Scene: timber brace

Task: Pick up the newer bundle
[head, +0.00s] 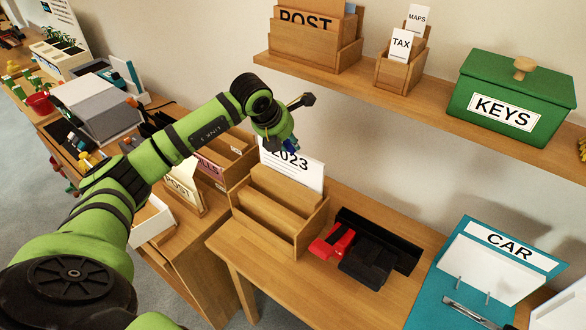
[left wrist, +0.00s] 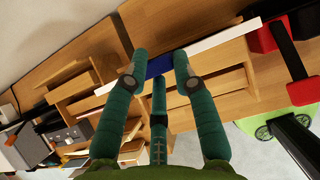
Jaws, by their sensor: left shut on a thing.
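A white paper bundle marked 2023 (head: 308,176) stands upright at the back of a stepped wooden rack (head: 287,203) on the desk. The rack hides its lower edge, so I cannot tell whether it is seated or slightly raised. My left gripper (head: 291,146) is at the bundle's top edge, partly hidden by its own wrist. In the left wrist view the fingers (left wrist: 161,62) are shut on the bundle at a blue part (left wrist: 160,66), with the white edge (left wrist: 215,38) running out on both sides. No other dated bundle is readable. My right gripper is not in view.
A wall shelf (head: 415,98) above holds a POST rack (head: 310,38), a TAX holder (head: 398,70) and a green KEYS box (head: 512,95). Right of the rack are a red-and-black desk tool (head: 332,243) and a teal CAR folder (head: 430,290). Another wooden rack (head: 225,153) stands close left.

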